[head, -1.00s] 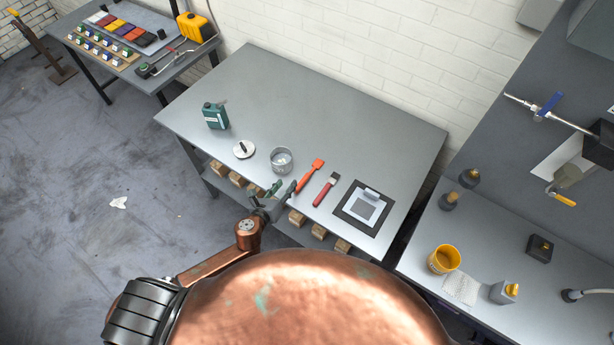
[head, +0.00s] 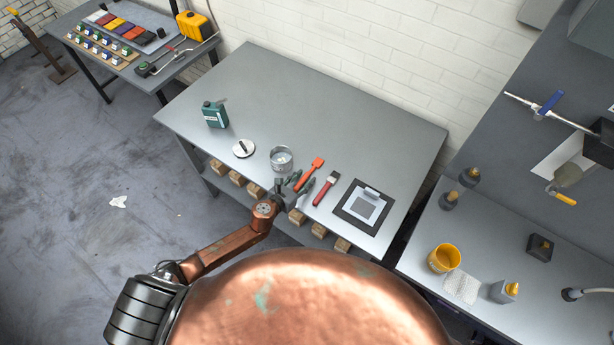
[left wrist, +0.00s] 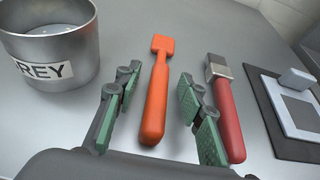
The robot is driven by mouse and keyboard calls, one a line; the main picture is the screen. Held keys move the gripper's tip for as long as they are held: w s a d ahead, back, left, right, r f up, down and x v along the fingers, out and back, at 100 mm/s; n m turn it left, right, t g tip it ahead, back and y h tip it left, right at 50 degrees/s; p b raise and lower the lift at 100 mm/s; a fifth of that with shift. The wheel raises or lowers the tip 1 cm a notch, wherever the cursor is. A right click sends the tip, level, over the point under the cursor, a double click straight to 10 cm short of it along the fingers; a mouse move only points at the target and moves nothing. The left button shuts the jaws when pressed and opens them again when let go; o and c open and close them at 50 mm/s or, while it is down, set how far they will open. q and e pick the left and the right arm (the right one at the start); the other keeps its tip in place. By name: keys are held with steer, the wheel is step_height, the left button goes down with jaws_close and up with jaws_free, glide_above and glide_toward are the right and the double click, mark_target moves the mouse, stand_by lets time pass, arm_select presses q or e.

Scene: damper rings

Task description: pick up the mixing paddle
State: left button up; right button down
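The orange mixing paddle (head: 309,174) lies on the grey table (head: 330,115), between a metal can on its left and a red-handled brush on its right. In the left wrist view the paddle (left wrist: 157,95) points away from me, its flat square head far and its rounded handle near. My left gripper (head: 299,182) is at the handle end, open. In the left wrist view its two green-padded fingers (left wrist: 153,105) stand apart on either side of the handle, with gaps visible on both sides. My right gripper is not in view.
The metal can (left wrist: 50,45), labelled "REY", stands close left of the fingers. The red-handled brush (left wrist: 226,105) lies close to the right finger. A dark mat with a grey pad (head: 363,208) lies further right. The table's back half is clear.

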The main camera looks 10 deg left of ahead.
mark_target(304, 178)
arm_select(q)
steer(key=shift+c, duration=0.4)
jaws_close()
steer(key=shift+a+r, duration=0.1)
steer(key=shift+r, duration=0.35)
step_height(304, 178, up, 3)
steer(key=shift+f+p, duration=0.1)
steer(key=shift+p, duration=0.75)
steer(key=s+r, duration=0.4)
steer(key=s, duration=0.3)
steer(key=s+a+r+p, duration=0.1)
steer(key=s+r, duration=0.4)
steer(key=s, duration=0.2)
steer(key=shift+r+p, duration=0.2)
steer(key=shift+p, duration=0.1)
